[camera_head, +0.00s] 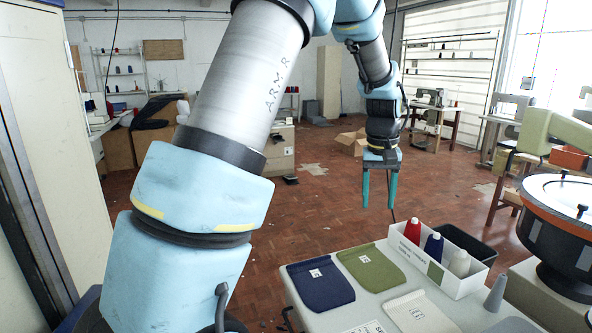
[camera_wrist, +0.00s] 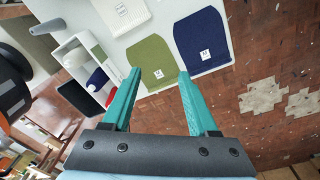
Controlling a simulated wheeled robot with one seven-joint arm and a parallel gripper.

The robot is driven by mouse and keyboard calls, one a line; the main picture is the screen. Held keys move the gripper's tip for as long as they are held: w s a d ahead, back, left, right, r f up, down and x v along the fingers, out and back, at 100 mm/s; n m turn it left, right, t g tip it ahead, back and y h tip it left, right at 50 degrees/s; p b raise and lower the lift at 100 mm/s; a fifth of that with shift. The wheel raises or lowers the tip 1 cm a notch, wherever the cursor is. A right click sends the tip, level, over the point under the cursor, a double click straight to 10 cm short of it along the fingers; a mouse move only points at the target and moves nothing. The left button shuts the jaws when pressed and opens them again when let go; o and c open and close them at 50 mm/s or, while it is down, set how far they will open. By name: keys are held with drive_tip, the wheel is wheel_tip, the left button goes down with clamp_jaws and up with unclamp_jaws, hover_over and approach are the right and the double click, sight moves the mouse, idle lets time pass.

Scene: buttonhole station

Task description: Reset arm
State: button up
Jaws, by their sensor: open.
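My gripper (camera_head: 379,190) hangs from my arm with its teal fingers pointing down, beyond the far edge of the pale table (camera_head: 300,277). The fingers are apart with nothing between them. In the wrist view my gripper (camera_wrist: 160,85) is also open and empty, and the table shows ahead of the fingertips. The wrist view shows the olive pouch (camera_wrist: 150,62) and the navy pouch (camera_wrist: 203,42) apart from the fingers.
A white box (camera_head: 437,272) holds red, blue and white thread cones. A cream pouch (camera_head: 420,313) and a grey cone (camera_head: 496,293) are nearer the front. A dark bin (camera_head: 468,243) adjoins the box. A round black machine (camera_head: 560,225) stands right. Open brick floor (camera_head: 318,205) lies behind.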

drive_tip(key=s+a, duration=0.1)
drive_tip(key=a, duration=0.8)
drive_tip(key=s+a+f+n, duration=0.1)
drive_tip(key=s+a, duration=0.1)
drive_tip(key=a, duration=0.8)
drive_tip(key=shift+s+f+t, duration=0.3)
drive_tip(key=shift+n, duration=0.3)
drive_tip(key=s+a, duration=0.2)
drive_tip(key=a, duration=0.1)
drive_tip(key=s+a+f, duration=0.1)
drive_tip(key=s+a, duration=0.2)
drive_tip(key=s+a+f, duration=0.1)
drive_tip(key=s+a, duration=0.2)
drive_tip(key=a, duration=0.1)
drive_tip(key=shift+s+a+f, duration=0.1)
drive_tip(key=shift+f, duration=0.05)
